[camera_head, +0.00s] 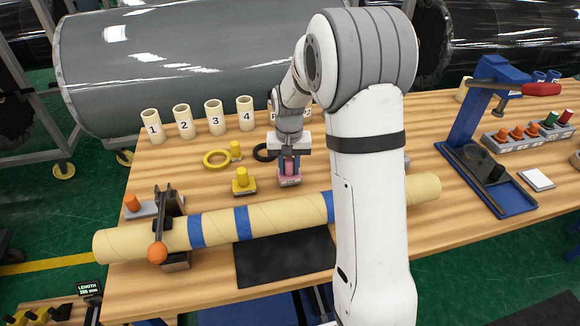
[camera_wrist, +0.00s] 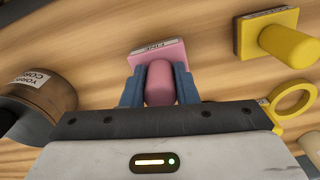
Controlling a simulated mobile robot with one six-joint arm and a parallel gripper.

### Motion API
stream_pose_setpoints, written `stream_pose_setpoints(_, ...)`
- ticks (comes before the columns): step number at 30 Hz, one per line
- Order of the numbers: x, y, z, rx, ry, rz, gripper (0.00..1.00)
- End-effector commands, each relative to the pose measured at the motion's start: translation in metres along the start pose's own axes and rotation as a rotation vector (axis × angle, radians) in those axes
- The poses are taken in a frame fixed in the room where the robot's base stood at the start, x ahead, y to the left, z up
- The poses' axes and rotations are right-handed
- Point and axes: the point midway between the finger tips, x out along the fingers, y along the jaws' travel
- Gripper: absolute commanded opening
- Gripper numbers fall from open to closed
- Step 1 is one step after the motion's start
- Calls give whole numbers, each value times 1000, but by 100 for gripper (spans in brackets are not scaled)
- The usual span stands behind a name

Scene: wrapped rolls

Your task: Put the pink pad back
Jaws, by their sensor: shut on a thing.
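The pink pad (camera_head: 289,180) has a flat base and an upright knob, and is on or just above the wooden table behind the long cardboard tube. In the wrist view the pink pad (camera_wrist: 160,60) shows its knob between blue fingers, with a label reading "FINE" on its base edge. My gripper (camera_head: 289,165) is shut on the knob; the gripper (camera_wrist: 160,88) also shows in the wrist view. I cannot tell whether the base touches the table. A yellow pad (camera_head: 243,182) of similar shape stands to its left, and the yellow pad (camera_wrist: 265,40) is at upper right in the wrist view.
The cardboard tube (camera_head: 270,220) with blue bands lies across the front. Numbered cups (camera_head: 183,122) stand at the back left. A yellow ring (camera_head: 217,159) and a dark ring (camera_head: 264,152) lie nearby. A blue press (camera_head: 480,130) stands right. A black mat (camera_head: 285,262) lies in front.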

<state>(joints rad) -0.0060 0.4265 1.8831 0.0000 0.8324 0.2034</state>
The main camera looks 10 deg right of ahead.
Motion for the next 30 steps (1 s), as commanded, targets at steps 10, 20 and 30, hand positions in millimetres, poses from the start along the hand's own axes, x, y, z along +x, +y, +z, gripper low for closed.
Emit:
stream_pose_setpoints(10, 9, 0, 0, 0, 1, 0, 8)
stream_pose_setpoints(20, 11, 0, 0, 0, 1, 0, 47)
stream_pose_setpoints(30, 5, 0, 0, 0, 2, 0, 48)
